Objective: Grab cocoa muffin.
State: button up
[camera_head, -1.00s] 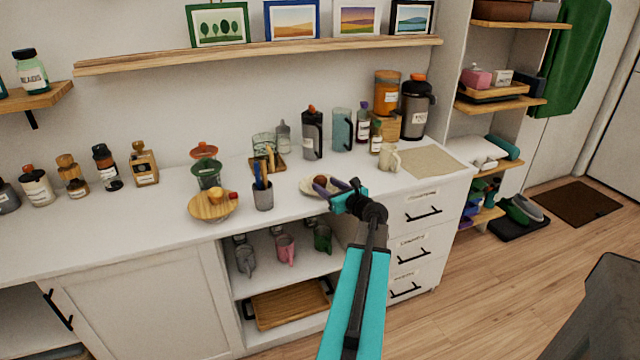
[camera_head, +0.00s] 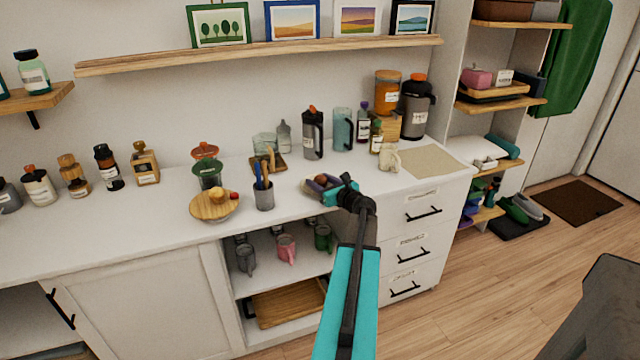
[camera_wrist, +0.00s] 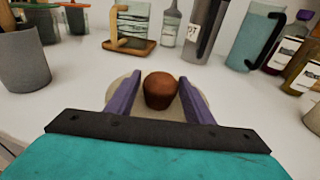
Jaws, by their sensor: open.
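The cocoa muffin (camera_wrist: 160,91) is a small brown muffin on a pale plate (camera_wrist: 199,103) on the white counter. In the wrist view it sits between the two purple fingers of my gripper (camera_wrist: 158,88), which are spread apart with a gap on each side of it. In the head view my gripper (camera_head: 321,184) is low over the plate near the counter's front edge, and the muffin (camera_head: 321,178) shows only partly behind the fingers. My gripper is open and holds nothing.
A cream mug (camera_head: 390,160) is to the right. A black press (camera_head: 313,135) and a blue pitcher (camera_head: 342,130) stand behind.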

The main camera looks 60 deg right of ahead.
aim_at(320, 177)
jog(key=c, duration=0.8)
jog(key=shift+r, duration=0.15)
jog(key=shift+r, duration=0.4)
notch_tip(320, 177, up, 3)
jog(key=shift+f, duration=0.15)
jog(key=v, duration=0.4)
jog(key=a+v, duration=0.1)
jog(key=v, duration=0.4)
jog(key=w+a+v, duration=0.1)
jog(key=v, duration=0.3)
jog(key=shift+s+a+f, duration=0.3)
jog(key=shift+a+f, duration=0.05)
jog(key=shift+a, duration=0.05)
